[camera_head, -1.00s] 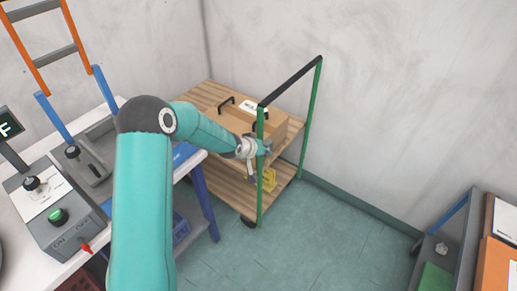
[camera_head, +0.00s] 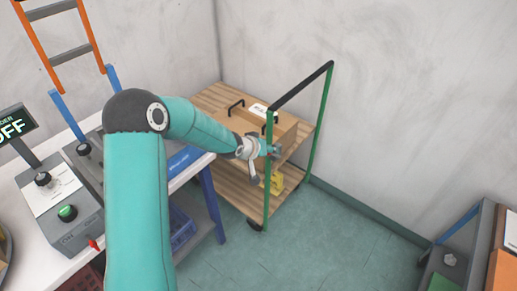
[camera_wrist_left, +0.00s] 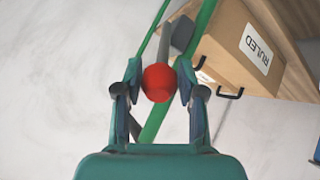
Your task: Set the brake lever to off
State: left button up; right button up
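A lever with a red ball knob (camera_wrist_left: 158,83) shows in the left wrist view. Its grey shaft runs up to a dark block on the green cart frame (camera_wrist_left: 203,28). My left gripper (camera_wrist_left: 158,88) is open, with one finger on each side of the knob and small gaps visible. In the head view my left gripper (camera_head: 273,150) is at the near green post of the cart (camera_head: 268,190); the knob is hidden there. My right gripper is not in view.
A workbench with a control box (camera_head: 75,228) and a display reading "OFF" (camera_head: 10,128) stands left. Open floor (camera_head: 320,235) lies in front; a shelf unit is at lower right.

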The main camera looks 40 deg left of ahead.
pick_arm(q)
jog(key=v, duration=0.7)
jog(key=shift+r, duration=0.15)
jog(key=shift+s, duration=0.15)
